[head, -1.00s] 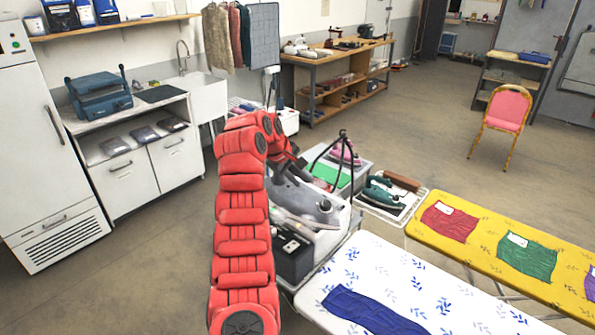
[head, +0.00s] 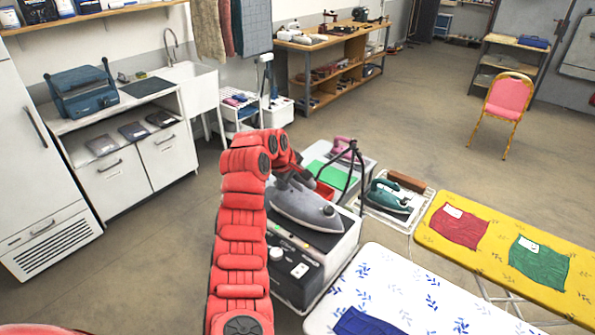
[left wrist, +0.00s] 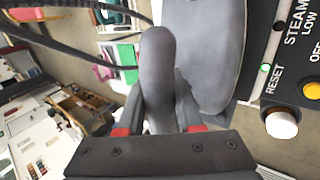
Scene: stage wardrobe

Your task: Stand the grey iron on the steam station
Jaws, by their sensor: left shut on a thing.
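The grey iron (head: 305,208) is in my left gripper (head: 288,172) and appears just above or on top of the steam station (head: 343,250); I cannot tell whether it touches. Its nose points to the right in the head view. In the left wrist view, the fingers (left wrist: 155,118) are shut around the iron's dark handle (left wrist: 158,75). The station's control panel (left wrist: 290,80), with a RESET label and an orange button, is at the right edge there. My arm hides part of the station's left side. My right gripper is not in view.
A green iron (head: 388,198) rests on a white rack (head: 425,205) to the right. A pink iron (head: 343,148) and a dark stand with a cord (head: 354,165) are behind the station. A white patterned ironing board (head: 400,285) lies in front, and a yellow one (head: 500,285) at right.

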